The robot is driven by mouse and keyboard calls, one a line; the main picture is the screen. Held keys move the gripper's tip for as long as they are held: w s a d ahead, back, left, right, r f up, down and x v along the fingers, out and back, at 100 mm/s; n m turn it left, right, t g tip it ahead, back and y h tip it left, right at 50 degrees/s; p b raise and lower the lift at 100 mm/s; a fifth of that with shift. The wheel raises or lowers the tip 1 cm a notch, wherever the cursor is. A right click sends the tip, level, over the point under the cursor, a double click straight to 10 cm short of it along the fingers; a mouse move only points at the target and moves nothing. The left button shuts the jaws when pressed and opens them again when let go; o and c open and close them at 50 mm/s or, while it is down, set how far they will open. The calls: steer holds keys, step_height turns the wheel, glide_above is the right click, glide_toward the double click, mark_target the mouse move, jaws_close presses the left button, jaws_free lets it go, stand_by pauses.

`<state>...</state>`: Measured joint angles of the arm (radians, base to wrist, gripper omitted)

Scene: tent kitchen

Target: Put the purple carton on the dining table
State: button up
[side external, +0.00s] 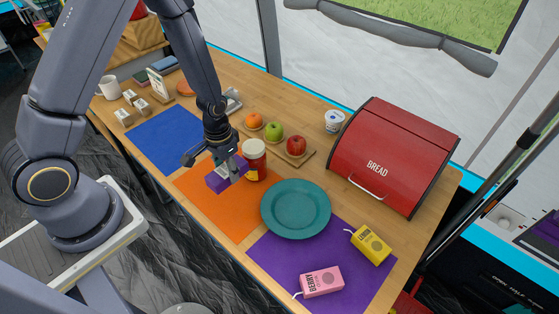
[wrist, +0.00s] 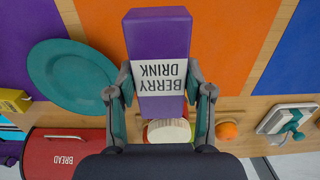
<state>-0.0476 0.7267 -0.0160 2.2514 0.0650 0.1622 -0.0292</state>
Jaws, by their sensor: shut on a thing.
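The purple carton (wrist: 158,36) has a white label reading "BERRY DRINK". My gripper (wrist: 160,92) is shut on it, with one finger on each side, in the wrist view. In the side view the purple carton (side external: 219,180) is in my gripper (side external: 226,163) over the orange mat, left of a red jar. I cannot tell whether it touches the mat. The wooden dining table (side external: 323,187) carries orange, blue and purple mats.
The red jar with a white lid (side external: 254,160) stands close beside the carton. A teal plate (side external: 295,209), a pink carton (side external: 321,283), a yellow carton (side external: 371,246) and a red bread box (side external: 393,155) are to the right. The blue mat (side external: 166,139) is clear.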

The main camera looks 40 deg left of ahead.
step_height(320, 180, up, 8)
steer(key=shift+f, duration=0.2)
steer(key=w+d+r, duration=0.1)
steer(key=w+r, duration=0.4)
steer(key=r, duration=0.1)
steer(key=shift+w, duration=0.35)
steer(key=shift+r, duration=0.2)
step_height(320, 180, up, 5)
glide_above(226, 169)
step_height(226, 169, down, 28)
steer(key=shift+d+r, duration=0.1)
steer(key=shift+r, duration=0.05)
